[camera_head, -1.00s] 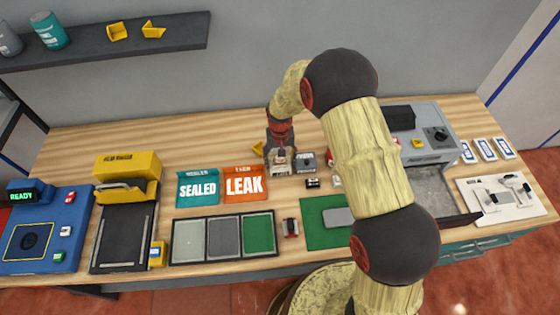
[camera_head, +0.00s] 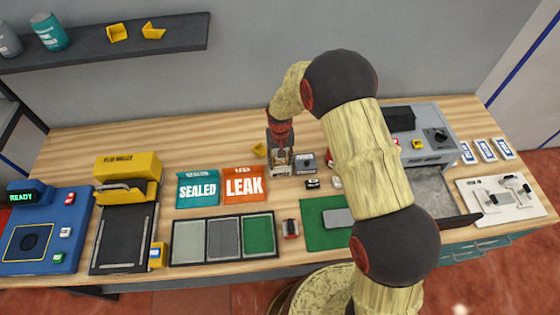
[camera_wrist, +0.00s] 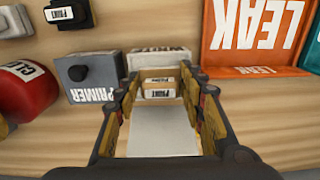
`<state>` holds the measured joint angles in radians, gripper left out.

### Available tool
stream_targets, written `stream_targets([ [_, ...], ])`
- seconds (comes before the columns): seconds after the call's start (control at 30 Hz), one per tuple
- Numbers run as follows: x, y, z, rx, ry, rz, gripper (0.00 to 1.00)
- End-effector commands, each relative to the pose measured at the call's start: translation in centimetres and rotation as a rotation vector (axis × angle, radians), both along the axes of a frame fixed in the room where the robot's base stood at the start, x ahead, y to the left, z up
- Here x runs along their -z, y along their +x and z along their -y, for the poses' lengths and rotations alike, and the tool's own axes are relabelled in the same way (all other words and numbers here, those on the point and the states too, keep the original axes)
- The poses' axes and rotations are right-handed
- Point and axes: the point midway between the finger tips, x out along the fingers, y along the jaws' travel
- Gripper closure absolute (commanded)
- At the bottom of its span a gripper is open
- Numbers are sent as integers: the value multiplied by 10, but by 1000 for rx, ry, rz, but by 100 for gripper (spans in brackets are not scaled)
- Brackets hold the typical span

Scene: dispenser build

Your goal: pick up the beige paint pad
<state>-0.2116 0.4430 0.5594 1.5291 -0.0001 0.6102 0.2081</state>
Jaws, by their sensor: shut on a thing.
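The beige paint pad (camera_wrist: 158,92) is a small pale block with a PAINT label. It sits between the two jaws in the wrist view. My gripper (camera_wrist: 159,80) is shut on it. A pale block or holder (camera_wrist: 160,59) shows just beyond the pad; I cannot tell whether the two touch. In the head view my gripper (camera_head: 280,164) is low over the middle of the bench, left of the grey PRIMER block (camera_head: 305,162). The jaws hide most of the pad there.
The grey PRIMER block (camera_wrist: 92,78) stands close beside the jaws, with a red bottle (camera_wrist: 25,90) past it. The orange LEAK bin (camera_head: 244,184) and teal SEALED bin (camera_head: 197,188) lie left of my gripper. Bare wood shows behind it.

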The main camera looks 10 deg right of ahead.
Motion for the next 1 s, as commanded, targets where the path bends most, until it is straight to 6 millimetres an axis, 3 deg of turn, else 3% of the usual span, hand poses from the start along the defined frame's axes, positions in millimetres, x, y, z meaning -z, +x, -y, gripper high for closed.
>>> stream_targets([
  [0.17,-9,1,0,0,0,2,83],
  [0.37,-36,1,0,0,1,4,83],
  [0.73,-96,-53,11,0,0,2,83],
  [1.0,-115,-101,20,0,0,1,83],
])
